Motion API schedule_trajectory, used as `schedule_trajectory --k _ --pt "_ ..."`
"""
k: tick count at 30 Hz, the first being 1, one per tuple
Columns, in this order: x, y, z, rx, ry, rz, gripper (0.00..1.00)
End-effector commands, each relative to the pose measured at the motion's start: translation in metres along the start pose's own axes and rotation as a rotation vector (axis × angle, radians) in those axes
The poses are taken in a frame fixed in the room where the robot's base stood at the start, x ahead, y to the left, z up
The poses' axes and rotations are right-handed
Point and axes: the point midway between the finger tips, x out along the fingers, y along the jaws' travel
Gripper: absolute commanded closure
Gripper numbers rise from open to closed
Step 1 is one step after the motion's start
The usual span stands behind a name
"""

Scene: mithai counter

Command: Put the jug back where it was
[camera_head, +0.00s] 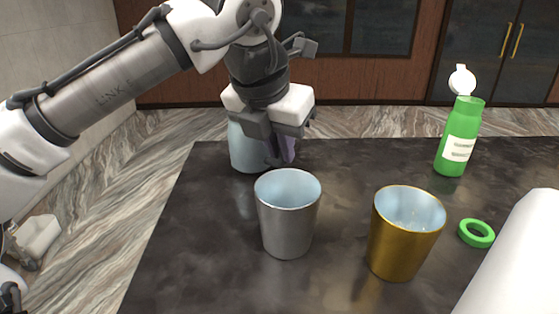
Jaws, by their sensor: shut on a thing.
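The jug (244,152) looks pale blue and is at the far left part of the dark counter, largely hidden behind my gripper. A lilac part (290,150) shows just right of the fingers; I cannot tell whether it belongs to the jug. My gripper (277,160) points down at the jug and is shut on it. The grip point is partly hidden. The jug looks upright, with its base at or very near the counter top; I cannot tell whether it touches.
A silver cup (287,225) stands in front of my gripper, and a gold cup (400,245) stands to its right. A green bottle (457,145) with a white top and a green ring (476,233) are further right. The dark counter (345,165) is clear between gripper and bottle.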

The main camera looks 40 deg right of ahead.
Motion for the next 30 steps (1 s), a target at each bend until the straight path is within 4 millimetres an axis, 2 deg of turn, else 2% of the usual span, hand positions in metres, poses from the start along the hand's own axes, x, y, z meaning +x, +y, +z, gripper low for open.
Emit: schedule_trajectory --k 1,13,14,19,30 --pt "0.0061 0.0001 -0.0025 -0.001 -0.002 0.001 1.00" --pt "0.0066 -0.0004 -0.0027 0.001 -0.001 -0.001 1.00" --pt "0.0072 -0.0003 -0.0031 0.001 0.000 -0.001 0.86" --pt "0.0069 -0.0001 -0.0030 0.000 0.000 0.000 0.66" --pt "0.0036 0.0004 -0.0014 -0.002 -0.001 0.002 0.66"
